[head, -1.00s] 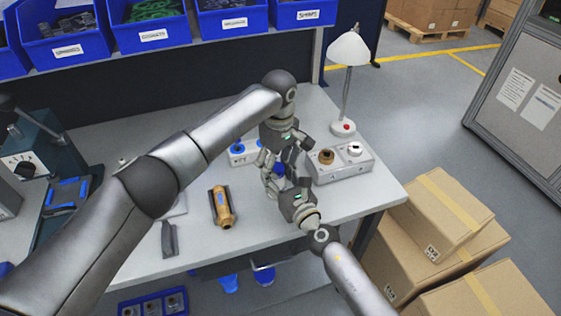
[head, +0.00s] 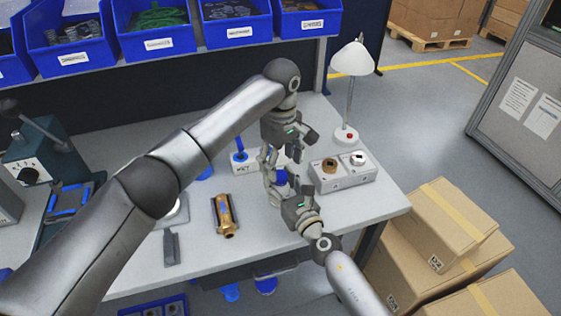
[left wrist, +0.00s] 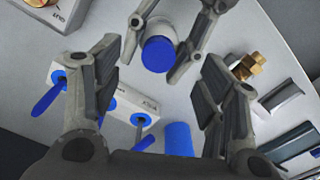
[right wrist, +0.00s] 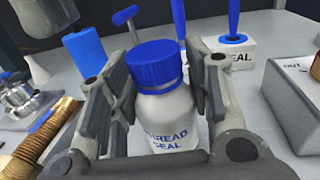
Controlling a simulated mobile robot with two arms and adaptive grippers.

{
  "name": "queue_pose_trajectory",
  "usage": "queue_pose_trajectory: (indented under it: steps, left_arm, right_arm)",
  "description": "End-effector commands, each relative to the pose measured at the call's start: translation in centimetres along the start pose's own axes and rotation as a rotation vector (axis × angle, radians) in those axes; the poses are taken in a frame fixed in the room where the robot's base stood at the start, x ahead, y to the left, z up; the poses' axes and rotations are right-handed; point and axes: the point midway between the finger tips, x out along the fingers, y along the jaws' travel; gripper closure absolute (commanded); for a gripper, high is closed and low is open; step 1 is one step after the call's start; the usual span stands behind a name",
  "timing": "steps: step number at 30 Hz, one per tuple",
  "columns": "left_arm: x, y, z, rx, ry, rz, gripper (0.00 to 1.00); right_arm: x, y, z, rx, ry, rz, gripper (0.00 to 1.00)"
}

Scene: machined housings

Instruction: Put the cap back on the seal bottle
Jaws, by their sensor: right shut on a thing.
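A white bottle (right wrist: 168,118) labelled as thread seal stands upright between the fingers of my right gripper (right wrist: 165,100), which is shut on its body. The blue cap (right wrist: 157,66) sits level on top of the bottle; whether it is screwed tight I cannot tell. In the head view the cap (head: 280,176) shows between the two grippers, with the bottle mostly hidden. My left gripper (head: 290,150) is above the cap, open and empty. In the left wrist view the cap (left wrist: 158,55) lies beyond the spread left fingers (left wrist: 160,105), apart from them.
A white block with blue-handled tools (head: 243,160) stands just left of the grippers. A grey fixture (head: 345,175) with a brass part is to the right, a lamp (head: 347,135) behind it. A brass fitting (head: 226,215) lies left on the bench (head: 265,235). Blue bins line the back.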

Motion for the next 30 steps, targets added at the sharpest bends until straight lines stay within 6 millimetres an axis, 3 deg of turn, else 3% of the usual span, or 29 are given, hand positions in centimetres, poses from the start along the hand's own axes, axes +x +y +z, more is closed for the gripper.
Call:
queue_pose_trajectory:
  steps: [14,17,30]
  left_arm:
    - [-0.5,0.1,0.0,0.001,0.000,0.003,0.19]
    - [-1.8,0.1,0.0,0.002,0.001,0.005,0.19]
    - [-10.4,0.1,0.1,0.001,0.001,0.003,0.19]
  right_arm:
    - [0.0,0.0,0.0,0.000,0.000,0.000,1.00]
    - [0.0,0.0,0.0,0.000,0.000,0.000,1.00]
    - [0.0,0.0,0.0,0.000,0.000,0.000,1.00]
